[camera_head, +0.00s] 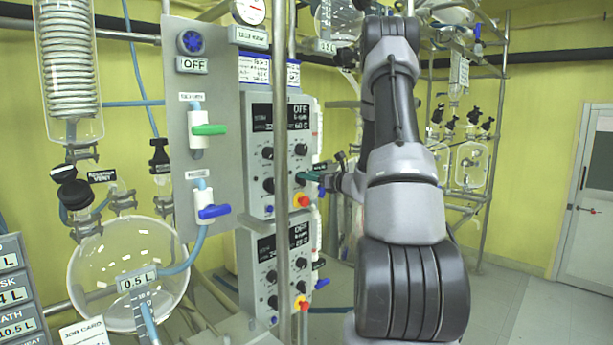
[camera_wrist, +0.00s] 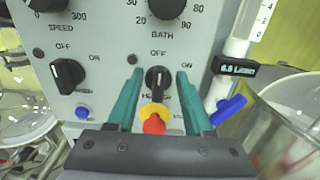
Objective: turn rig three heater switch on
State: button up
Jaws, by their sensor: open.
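In the wrist view a black heater switch knob (camera_wrist: 157,84) sits on a grey panel below the BATH dial, under an OFF mark. Its pointer stands about upright, toward OFF. The label below it is partly covered. My gripper (camera_wrist: 158,76) is open, with one teal finger on each side of the knob; I cannot tell whether either touches it. In the head view my gripper (camera_head: 316,174) is at the upper control box (camera_head: 262,145), whose display reads OFF and 60 C. The knob is hidden there. No rig number is readable.
A red-and-yellow button (camera_wrist: 153,122) sits just below the knob, between my fingers. A second knob (camera_wrist: 67,76) is to its left. A blue valve handle (camera_wrist: 228,108) and glass vessel (camera_wrist: 290,125) are close on the right. A vertical metal pole (camera_head: 282,120) crosses before the control boxes.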

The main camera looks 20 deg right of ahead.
jog(key=shift+x, duration=0.8)
grip_shut()
